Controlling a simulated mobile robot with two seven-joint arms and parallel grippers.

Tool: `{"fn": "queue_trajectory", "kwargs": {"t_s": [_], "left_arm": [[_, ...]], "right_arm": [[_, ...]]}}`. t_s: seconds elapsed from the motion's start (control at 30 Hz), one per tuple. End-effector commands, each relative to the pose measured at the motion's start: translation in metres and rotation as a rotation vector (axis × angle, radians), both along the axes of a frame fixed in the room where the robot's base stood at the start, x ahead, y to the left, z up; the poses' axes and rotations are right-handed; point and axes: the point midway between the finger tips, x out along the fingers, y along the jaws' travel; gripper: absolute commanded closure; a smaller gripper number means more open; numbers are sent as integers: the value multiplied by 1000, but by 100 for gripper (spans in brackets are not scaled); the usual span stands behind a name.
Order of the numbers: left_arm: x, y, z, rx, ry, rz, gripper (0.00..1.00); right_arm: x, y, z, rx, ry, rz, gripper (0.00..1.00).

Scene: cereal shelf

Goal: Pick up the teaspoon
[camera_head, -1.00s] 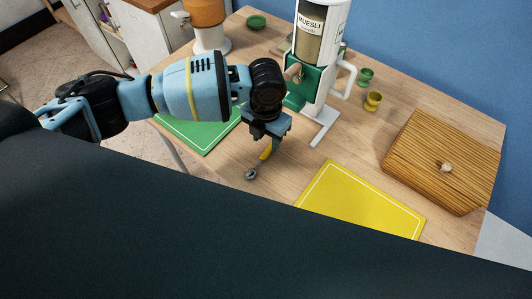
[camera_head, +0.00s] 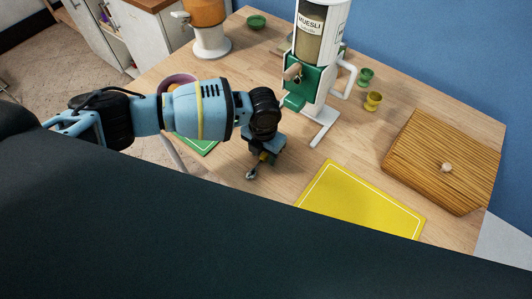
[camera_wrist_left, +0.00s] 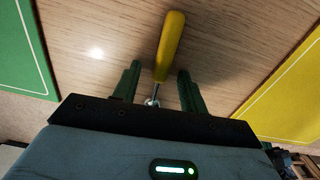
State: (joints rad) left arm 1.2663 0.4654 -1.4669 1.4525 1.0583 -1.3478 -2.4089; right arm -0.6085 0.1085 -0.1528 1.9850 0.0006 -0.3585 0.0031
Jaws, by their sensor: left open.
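The teaspoon has a yellow handle and a metal bowl. In the head view its metal bowl (camera_head: 251,174) shows near the table's front edge, with most of the handle hidden by my left gripper (camera_head: 262,160). In the left wrist view the yellow handle (camera_wrist_left: 169,45) lies between the two green fingers of my left gripper (camera_wrist_left: 159,70). The fingers are open, with a gap on each side of the handle. The metal end is partly hidden behind the gripper body. My right gripper is not in view.
A yellow mat (camera_head: 360,205) lies to the right of the spoon, and a green mat (camera_head: 197,146) to the left, partly hidden. A muesli dispenser (camera_head: 313,70) stands behind. A ribbed wooden board (camera_head: 430,150) lies at the right. A purple bowl (camera_head: 178,78) stands behind my left arm.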

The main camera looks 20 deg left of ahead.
Motion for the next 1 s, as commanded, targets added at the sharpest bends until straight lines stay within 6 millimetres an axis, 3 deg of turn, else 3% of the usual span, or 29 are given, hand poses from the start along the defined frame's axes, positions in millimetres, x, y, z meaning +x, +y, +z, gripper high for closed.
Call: {"fn": "queue_trajectory", "kwargs": {"t_s": [0.2, 0.53, 1.0], "left_arm": [[0, 0, -1, 0, -1, -1, 57], [0, 0, 0, 0, -1, 0, 99], [1, 0, 8, -2, -3, -1, 100]], "right_arm": [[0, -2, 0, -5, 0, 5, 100], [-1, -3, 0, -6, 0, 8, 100], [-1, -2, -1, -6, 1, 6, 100]]}}
